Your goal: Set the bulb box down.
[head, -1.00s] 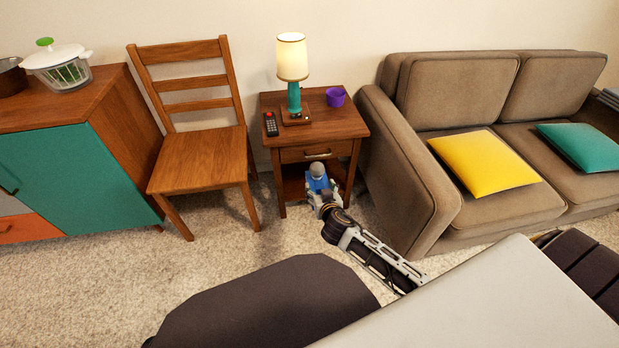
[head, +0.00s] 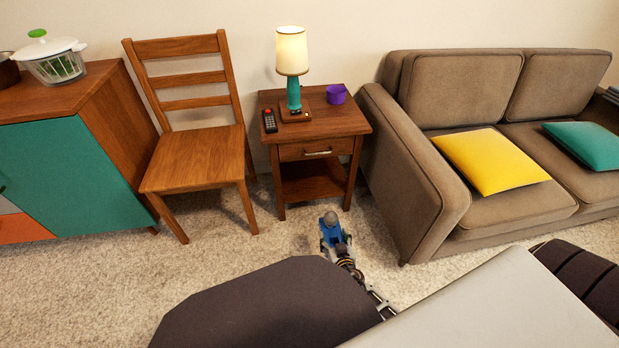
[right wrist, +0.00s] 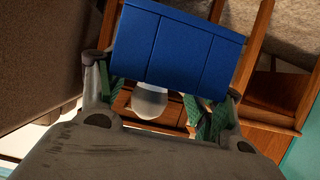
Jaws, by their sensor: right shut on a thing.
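The bulb box (head: 328,230) is blue with a greyish bulb shape at its end. My right gripper (head: 335,240) is shut on it and holds it in front of the side table (head: 340,124), toward me. In the right wrist view the blue box (right wrist: 178,50) lies between the two green-padded fingers, with the pale bulb shape below its blue face. The table's lower shelf (head: 308,184) looks bare. I cannot tell how high the box is above the carpet. My left gripper is not in view.
A lamp (head: 292,65), a remote (head: 270,122) and a purple cup (head: 337,94) stand on the tabletop. A wooden chair (head: 200,160) is at left of the table, a brown sofa (head: 420,185) at right. Carpet (head: 250,240) is open in front.

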